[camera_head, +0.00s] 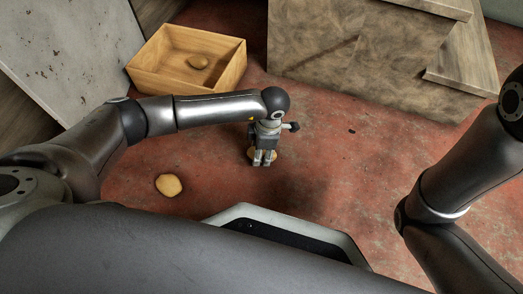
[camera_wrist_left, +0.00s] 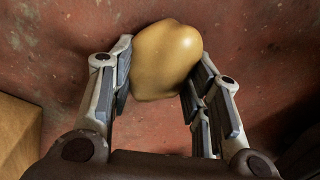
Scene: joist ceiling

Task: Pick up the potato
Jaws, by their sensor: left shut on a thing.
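My left gripper (camera_head: 264,161) points down at the red floor in the middle of the head view. It is shut on a yellow-brown potato (camera_wrist_left: 166,58), which fills the space between the two fingers in the left wrist view. In the head view only a small part of this potato shows behind the fingers. A second potato (camera_head: 168,185) lies on the floor to the left of the gripper.
The open wooden box (camera_head: 165,82) stands at the back left, beside a leaning grey panel (camera_head: 70,50). Wooden steps (camera_head: 365,60) stand at the back right. The red floor (camera_head: 340,160) right of my left gripper is mostly clear.

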